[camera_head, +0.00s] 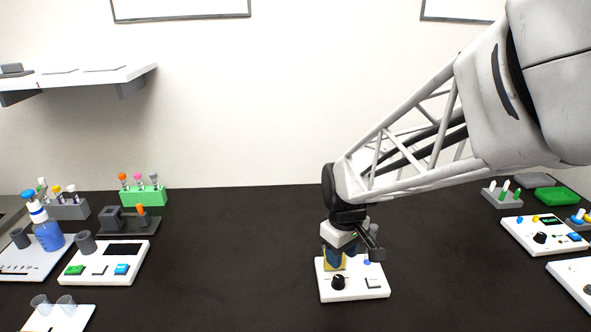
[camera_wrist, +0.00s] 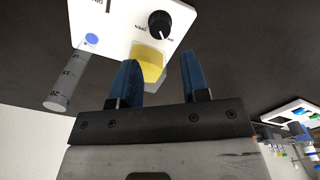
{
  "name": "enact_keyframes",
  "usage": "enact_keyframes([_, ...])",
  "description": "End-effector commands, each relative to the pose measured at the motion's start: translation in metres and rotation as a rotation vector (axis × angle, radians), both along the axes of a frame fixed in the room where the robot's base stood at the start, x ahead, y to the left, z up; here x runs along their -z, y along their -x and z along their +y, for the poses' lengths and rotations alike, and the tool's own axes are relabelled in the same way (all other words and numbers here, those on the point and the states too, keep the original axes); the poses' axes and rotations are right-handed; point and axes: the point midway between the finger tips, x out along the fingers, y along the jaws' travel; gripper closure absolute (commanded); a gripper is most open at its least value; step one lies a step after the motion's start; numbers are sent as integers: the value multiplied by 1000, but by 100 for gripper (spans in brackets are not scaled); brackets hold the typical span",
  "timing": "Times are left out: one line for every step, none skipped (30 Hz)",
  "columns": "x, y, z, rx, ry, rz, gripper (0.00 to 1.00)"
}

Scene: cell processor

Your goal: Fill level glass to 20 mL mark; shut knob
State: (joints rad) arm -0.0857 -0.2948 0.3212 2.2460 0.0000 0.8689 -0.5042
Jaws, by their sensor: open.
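The white base unit (camera_head: 352,294) stands in front of my arm, and it also shows in the wrist view (camera_wrist: 118,18). It carries a black knob (camera_head: 338,282), seen closer in the wrist view (camera_wrist: 159,22), with a white pointer line. The clear grey level glass (camera_wrist: 67,82) with dark marks stands at the left in the wrist view; I cannot make out a liquid level. A yellow block (camera_wrist: 150,62) lies between and beyond my blue fingertips. My gripper (camera_wrist: 160,60) is open over the unit, apart from the knob; in the head view (camera_head: 342,258) it partly hides the yellow block.
At the left are a blue bottle (camera_head: 48,236), a white button panel (camera_head: 106,264), a green tube rack (camera_head: 142,196) and clear cups (camera_head: 66,304). At the right are a control panel (camera_head: 545,236) and a green block (camera_head: 556,196). The middle table is clear around the unit.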

Motion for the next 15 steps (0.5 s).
enact_keyframes([2, 0, 0, 0, 0, 1, 58])
enact_keyframes([3, 0, 0, 0, 0, 1, 58])
enact_keyframes([5, 0, 0, 0, 0, 2, 58])
enact_keyframes([6, 0, 0, 0, 0, 2, 58])
enact_keyframes([8, 0, 0, 0, 0, 2, 58])
enact_keyframes([11, 0, 0, 0, 0, 2, 58])
enact_keyframes([14, 0, 0, 0, 0, 2, 58])
enact_keyframes([17, 0, 0, 0, 0, 2, 58])
enact_keyframes([21, 0, 0, 0, 0, 4, 58])
enact_keyframes([24, 1, 0, 0, 0, 4, 58])
enact_keyframes([28, 1, 0, 0, 0, 4, 58])
enact_keyframes([32, 0, 0, 0, 0, 2, 58])
enact_keyframes([36, 0, 0, 0, 0, 2, 58])
enact_keyframes([40, 0, 0, 0, 1, 3, 58])
enact_keyframes([45, 0, 0, 1, 0, 2, 58])
